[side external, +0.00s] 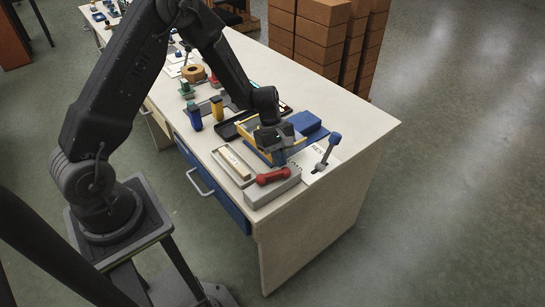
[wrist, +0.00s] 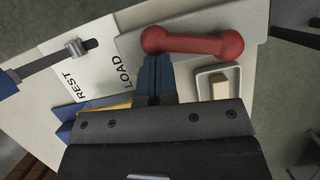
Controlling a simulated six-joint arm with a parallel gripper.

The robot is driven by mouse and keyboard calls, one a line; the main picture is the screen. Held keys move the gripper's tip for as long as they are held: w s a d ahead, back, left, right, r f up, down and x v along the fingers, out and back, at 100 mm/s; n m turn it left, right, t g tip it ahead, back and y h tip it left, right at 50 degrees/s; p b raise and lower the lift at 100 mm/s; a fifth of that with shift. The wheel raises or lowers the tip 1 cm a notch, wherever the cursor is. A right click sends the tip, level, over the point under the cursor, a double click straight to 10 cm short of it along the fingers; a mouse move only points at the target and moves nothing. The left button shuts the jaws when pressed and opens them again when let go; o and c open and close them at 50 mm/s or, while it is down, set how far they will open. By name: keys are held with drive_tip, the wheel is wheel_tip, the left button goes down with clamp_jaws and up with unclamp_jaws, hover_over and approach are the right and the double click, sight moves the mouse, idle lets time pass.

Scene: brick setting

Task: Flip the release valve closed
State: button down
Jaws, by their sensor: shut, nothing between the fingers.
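A red bar handle with rounded ends (side external: 273,176) lies across a grey block (side external: 272,190) near the bench's front corner. It looks like the release valve, but I see no label on it. The handle also shows at the top of the wrist view (wrist: 192,43), lying nearly level there. My gripper (side external: 278,152) is shut and empty, low over the blue and yellow fixture (side external: 252,134), behind the red handle. In the wrist view my gripper (wrist: 155,84) points towards the handle's left end, apparently a little short of it. Contact cannot be told.
A blue-tipped lever (side external: 333,141) stands tilted from a plate marked REST and LOAD (wrist: 98,70), right of the handle. A pale tray (side external: 219,158) with a wooden block sits left. Blue and yellow pieces stand further back. The bench's right end is clear.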

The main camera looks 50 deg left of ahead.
sight(286, 171)
drive_tip(key=shift+w+d+m+g, duration=0.1)
drive_tip(key=shift+d+m+g, duration=0.3)
drive_tip(key=shift+m, duration=0.65)
drive_tip(key=shift+w+d+m+g, duration=0.1)
drive_tip(key=shift+d+m+g, duration=0.25)
drive_tip(key=shift+m, duration=0.7)
drive_tip(key=shift+s+d+m+g+y, duration=0.1)
drive_tip(key=shift+d+m+g+y, duration=0.15)
drive_tip(key=shift+m, duration=0.45)
drive_tip(key=shift+d+m+g+y, duration=0.2)
drive_tip(key=shift+m+y, duration=0.05)
drive_tip(key=shift+m, duration=0.45)
drive_tip(key=shift+s+d+m+g+y, duration=0.1)
drive_tip(key=shift+d+m+g+y, duration=0.1)
drive_tip(key=shift+m, duration=0.5)
drive_tip(key=shift+d+m+g+y, duration=0.2)
drive_tip(key=shift+m, duration=0.5)
drive_tip(key=shift+s+d+m+g+y, duration=0.15)
drive_tip(key=shift+d+m+y, duration=0.15)
drive_tip(key=shift+m, duration=0.45)
drive_tip(key=shift+s+d+m+g+y, duration=0.15)
drive_tip(key=shift+m+y, duration=0.15)
drive_tip(key=shift+m, duration=0.45)
drive_tip(key=w+a, duration=0.2)
drive_tip(key=w, duration=0.1)
drive_tip(key=shift+w+f, duration=0.1)
drive_tip(key=shift+w, duration=0.1)
drive_tip(key=v, duration=1)
drive_tip(key=shift+a, duration=0.35)
drive_tip(key=shift+s, duration=0.1)
